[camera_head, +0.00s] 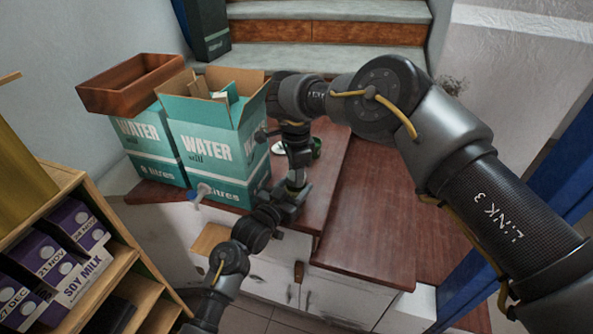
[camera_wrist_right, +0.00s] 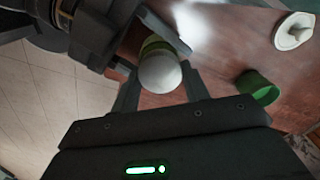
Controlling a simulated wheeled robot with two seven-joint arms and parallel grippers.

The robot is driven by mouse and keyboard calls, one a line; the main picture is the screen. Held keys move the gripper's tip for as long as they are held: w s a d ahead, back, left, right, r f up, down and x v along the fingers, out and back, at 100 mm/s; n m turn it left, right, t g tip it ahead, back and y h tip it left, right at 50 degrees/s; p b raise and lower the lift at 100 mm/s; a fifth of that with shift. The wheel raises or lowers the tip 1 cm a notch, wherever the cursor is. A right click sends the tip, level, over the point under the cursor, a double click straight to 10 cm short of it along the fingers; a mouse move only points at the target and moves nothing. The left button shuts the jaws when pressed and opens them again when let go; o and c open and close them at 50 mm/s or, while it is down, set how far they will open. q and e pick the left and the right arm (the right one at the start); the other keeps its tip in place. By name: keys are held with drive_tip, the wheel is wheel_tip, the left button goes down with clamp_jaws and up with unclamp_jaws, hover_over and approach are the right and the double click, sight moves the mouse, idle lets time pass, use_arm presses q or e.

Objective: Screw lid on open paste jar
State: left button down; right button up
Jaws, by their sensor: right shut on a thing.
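In the wrist view a round white lid (camera_wrist_right: 160,74) sits between the two fingers of my right gripper (camera_wrist_right: 162,84), which is shut on it. The paste jar (camera_wrist_right: 155,47), with a green and yellowish band, is directly behind the lid, in line with it; whether the threads are engaged is hidden. My left gripper (camera_wrist_right: 150,42) has its fingers on either side of the jar and appears shut on it. In the head view my right gripper (camera_head: 298,163) comes down from above, over my left gripper (camera_head: 294,188). The jar shows only as a small pale patch between them.
A green cylindrical container (camera_wrist_right: 258,87) and a white dish-like object (camera_wrist_right: 294,31) are on the brown counter (camera_head: 345,225). Teal water boxes (camera_head: 205,150) and a wooden tray (camera_head: 125,88) are at the left. A soy milk shelf (camera_head: 120,268) is at lower left. The counter's right side is clear.

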drive_tip(key=o, duration=1.1)
drive_tip(key=shift+r, duration=2.25)
drive_tip(key=shift+c, duration=0.5)
